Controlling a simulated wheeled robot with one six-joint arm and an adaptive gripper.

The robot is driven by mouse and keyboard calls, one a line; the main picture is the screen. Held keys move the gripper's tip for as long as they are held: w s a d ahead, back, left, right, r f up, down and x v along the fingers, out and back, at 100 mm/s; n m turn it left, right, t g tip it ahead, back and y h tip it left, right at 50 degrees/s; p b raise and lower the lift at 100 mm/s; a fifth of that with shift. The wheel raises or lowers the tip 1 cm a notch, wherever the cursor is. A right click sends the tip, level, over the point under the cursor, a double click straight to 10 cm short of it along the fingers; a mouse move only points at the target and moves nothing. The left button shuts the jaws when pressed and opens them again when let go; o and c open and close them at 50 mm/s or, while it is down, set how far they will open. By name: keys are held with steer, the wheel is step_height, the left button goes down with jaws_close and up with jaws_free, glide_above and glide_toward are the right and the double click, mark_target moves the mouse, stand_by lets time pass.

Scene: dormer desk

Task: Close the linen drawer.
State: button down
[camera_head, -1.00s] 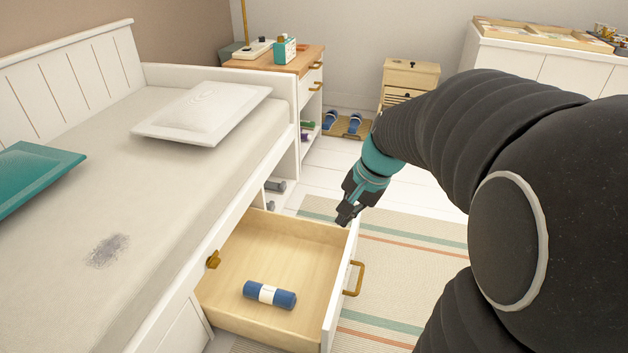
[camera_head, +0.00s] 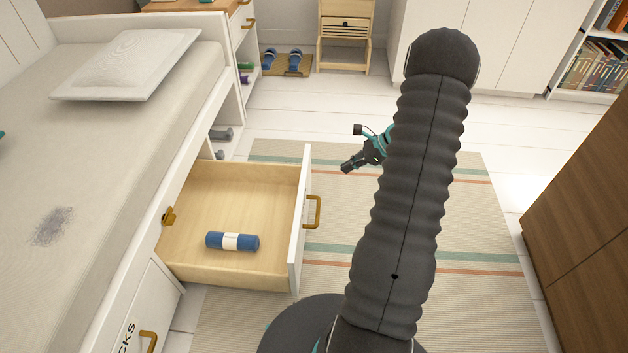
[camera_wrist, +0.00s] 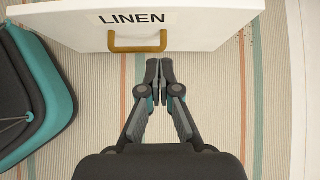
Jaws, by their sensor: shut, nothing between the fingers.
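The linen drawer (camera_head: 190,270) stands pulled out from under the bed, with a blue roll with a white band (camera_head: 232,241) lying inside. Its white front (camera_head: 299,225) has a brass handle (camera_head: 313,212) on the outer side. In the wrist view the front (camera_wrist: 205,22) carries the label "LINEN" (camera_wrist: 132,18) above the handle (camera_wrist: 137,43). My gripper (camera_head: 347,167) is to the right of the drawer front, on its outer side, apart from it. In the wrist view my gripper (camera_wrist: 159,68) is shut and empty, its tips just below and right of the handle.
The bed (camera_head: 120,140) with a white pillow (camera_head: 130,62) is at left. Another drawer handle (camera_head: 148,341) shows at the lower left. A striped rug (camera_head: 470,215) covers the floor. A brown wooden cabinet (camera_head: 585,200) stands at right. Slippers (camera_head: 294,62) lie on a mat at the back.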

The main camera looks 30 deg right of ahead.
steer(key=x, duration=1.2)
steer(key=shift+w+a+r, duration=0.3)
steer(key=shift+w+r, duration=0.05)
steer(key=shift+w, duration=0.05)
steer(key=shift+w+a, duration=0.4)
steer(key=shift+a, duration=0.15)
